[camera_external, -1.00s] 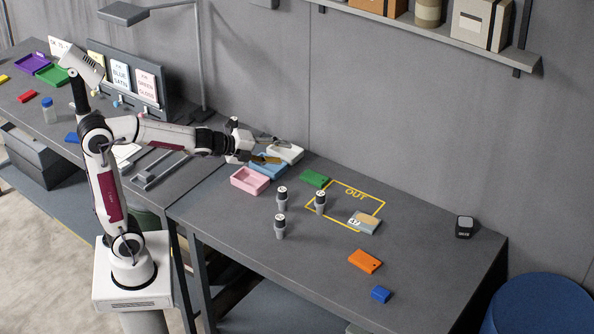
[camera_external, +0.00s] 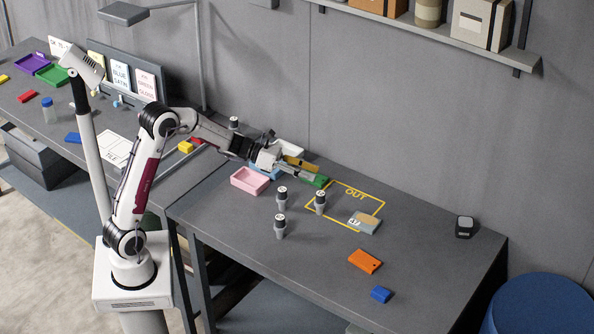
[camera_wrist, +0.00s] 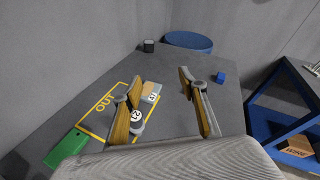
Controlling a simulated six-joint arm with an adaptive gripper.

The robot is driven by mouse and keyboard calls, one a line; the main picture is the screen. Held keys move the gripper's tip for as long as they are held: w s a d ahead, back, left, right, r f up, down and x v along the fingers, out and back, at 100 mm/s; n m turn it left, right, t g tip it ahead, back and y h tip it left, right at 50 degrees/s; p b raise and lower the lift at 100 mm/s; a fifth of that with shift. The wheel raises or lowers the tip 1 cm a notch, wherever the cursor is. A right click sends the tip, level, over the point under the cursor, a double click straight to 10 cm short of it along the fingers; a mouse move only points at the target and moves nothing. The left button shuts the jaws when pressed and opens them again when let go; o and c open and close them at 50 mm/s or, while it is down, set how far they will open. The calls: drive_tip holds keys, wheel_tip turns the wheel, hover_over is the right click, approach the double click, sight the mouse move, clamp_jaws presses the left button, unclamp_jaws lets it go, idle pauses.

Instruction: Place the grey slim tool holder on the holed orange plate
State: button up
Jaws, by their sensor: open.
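Several similar grey tool holders with dark bands and white-marked tops stand upright on the bench: one at the left (camera_external: 281,198), one on the yellow outline (camera_external: 320,202), one nearer the front (camera_external: 280,227). I cannot tell which is the slim one. One tool holder (camera_wrist: 138,125) shows in the wrist view, partly behind the left finger. The orange plate (camera_external: 365,261) lies flat towards the front right, a small hole at one corner; it does not show in the wrist view. My gripper (camera_external: 314,171) is open and empty above the green block, apart from the holders.
A green block (camera_external: 314,181) lies beside the yellow OUT outline (camera_external: 362,189). A grey-and-tan labelled block (camera_external: 363,223) sits at its corner. A pink tray (camera_external: 250,180) is at the left, a blue block (camera_external: 381,294) at the front. The right part of the bench is mostly clear.

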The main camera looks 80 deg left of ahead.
drive_tip(key=s+f+m+g+h, duration=0.2)
drive_tip(key=s+f+m+h, duration=0.15)
drive_tip(key=f+m, duration=0.25)
drive_tip(key=m+g+h, duration=0.2)
drive_tip(key=m+h, duration=0.2)
drive_tip(key=h, duration=0.1)
approach(281, 223)
drive_tip(key=shift+w+d+f, duration=0.2)
drive_tip(key=shift+w+f, duration=0.35)
drive_tip(key=shift+f, duration=0.3)
drive_tip(key=shift+w+d, duration=0.1)
drive_tip(key=shift+x, duration=1.2)
drive_tip(key=shift+r, duration=0.1)
drive_tip(key=shift+x, duration=2.65)
drive_tip(key=shift+c, duration=0.2)
